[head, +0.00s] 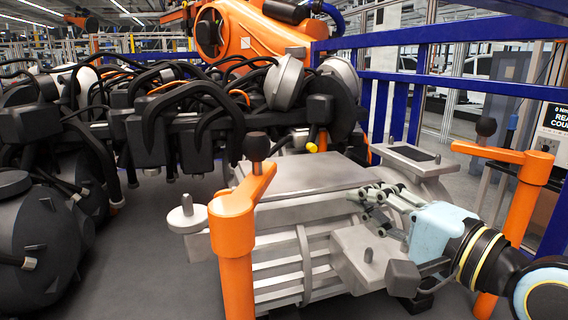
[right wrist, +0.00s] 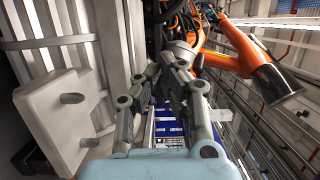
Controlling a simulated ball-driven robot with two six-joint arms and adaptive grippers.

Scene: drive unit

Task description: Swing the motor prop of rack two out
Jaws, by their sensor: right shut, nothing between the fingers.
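I cannot tell which belongs to rack two. My right gripper (head: 368,194) is shut and empty over the housing's right side, between the props and touching neither. Its closed fingers (right wrist: 172,62) also show in the right wrist view. My left gripper is out of view.
Black cable bundles (head: 170,110) and a blue fence (head: 385,90) stand behind. Grey floor (head: 140,250) is free at the left.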

